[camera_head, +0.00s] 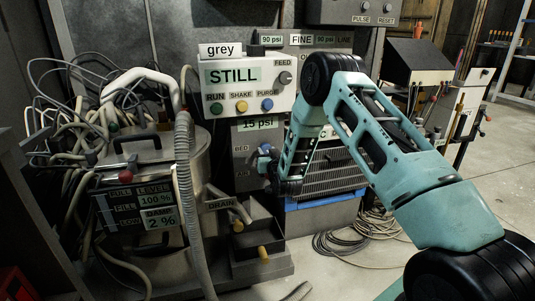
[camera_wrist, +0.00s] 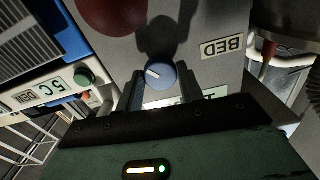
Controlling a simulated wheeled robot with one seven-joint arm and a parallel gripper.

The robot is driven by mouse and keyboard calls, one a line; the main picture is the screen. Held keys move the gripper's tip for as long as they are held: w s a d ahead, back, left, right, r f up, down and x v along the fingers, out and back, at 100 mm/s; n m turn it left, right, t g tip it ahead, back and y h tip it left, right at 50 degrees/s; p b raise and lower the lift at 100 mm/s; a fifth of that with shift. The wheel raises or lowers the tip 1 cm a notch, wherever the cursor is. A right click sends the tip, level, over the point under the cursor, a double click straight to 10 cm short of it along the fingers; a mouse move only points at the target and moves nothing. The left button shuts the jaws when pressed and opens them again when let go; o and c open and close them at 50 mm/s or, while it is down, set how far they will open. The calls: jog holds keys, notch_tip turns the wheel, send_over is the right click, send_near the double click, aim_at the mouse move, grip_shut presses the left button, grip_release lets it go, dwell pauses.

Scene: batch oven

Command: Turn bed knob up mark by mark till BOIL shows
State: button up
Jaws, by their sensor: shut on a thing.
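The bed knob (camera_wrist: 157,73) is a round blue-grey knob with a pale pointer line, on a grey panel in the wrist view. The BED label (camera_wrist: 222,46) is beside it, upside down; it also shows in the head view (camera_head: 241,148). My gripper (camera_wrist: 160,88) is shut on the knob, one dark finger on each side. In the head view my gripper (camera_head: 264,160) is at the panel by the BED label, and the arm partly hides this area. The upper display (camera_head: 233,75) reads STILL. BOIL is not seen on it.
Below the display are the RUN, SHAKE and PURGE buttons (camera_head: 241,107) and a 15 psi readout (camera_head: 258,124). A lidded metal vessel (camera_head: 150,170) with hoses and a level readout stands at left. A red round thing (camera_wrist: 112,12) is close to the knob in the wrist view.

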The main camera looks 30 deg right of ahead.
jog(key=m, duration=0.4)
jog(key=shift+m, duration=0.3)
jog(key=shift+m+b, duration=0.3)
jog(key=shift+m, duration=1.2)
jog(key=o, duration=1)
jog(key=p+v, duration=0.3)
jog(key=v, duration=1.4)
jog(key=shift+s, duration=0.25)
jog(key=shift+a+r, duration=0.1)
